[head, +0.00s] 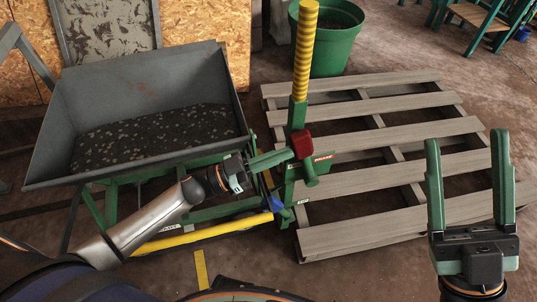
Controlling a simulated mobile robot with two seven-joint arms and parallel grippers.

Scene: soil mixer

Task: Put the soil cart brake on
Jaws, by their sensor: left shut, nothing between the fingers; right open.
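The soil cart (56,152) is a grey hopper of dark soil on a green frame, at the left in the head view. A green post with a yellow striped upper part (305,50) stands at its right side. On the post are a dark red block (302,145), a red label reading BRAKE (323,157) and a short green bar (311,175). My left gripper (287,155) is shut and empty, with its fingertips at the post just below the red block; I cannot tell whether they touch. My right gripper (468,165) is open and empty at the right.
A wooden pallet (400,135) lies on the floor right of the post. A green bucket (335,45) stands behind it. A yellow bar (205,234) runs low along the cart's front, with a blue part (272,203) near its right end. Green-framed furniture (480,18) stands at the back right.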

